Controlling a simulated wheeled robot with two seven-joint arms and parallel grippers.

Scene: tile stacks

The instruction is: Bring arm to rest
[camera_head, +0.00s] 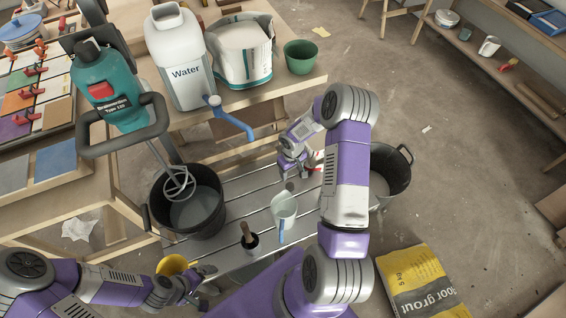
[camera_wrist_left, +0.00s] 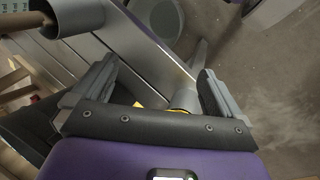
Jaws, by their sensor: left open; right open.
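My left arm comes in from the lower left in the head view. Its gripper (camera_head: 196,284) is low in the picture, near a yellow container (camera_head: 171,264) at the front edge of the slatted bench (camera_head: 222,262). The left wrist view shows the two jaws (camera_wrist_left: 152,92) spread apart with nothing gripped between them. My right arm rises from the bottom centre and bends over the bench. Its gripper (camera_head: 301,168) points down above the bench's right part, close to a small grey rounded item (camera_head: 290,186); whether they touch is unclear.
A black bucket (camera_head: 208,224) sits under a teal mixer (camera_head: 108,92). Another black bucket (camera_head: 396,168) and a yellow grout bag (camera_head: 420,282) are right. Open floor lies further right.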

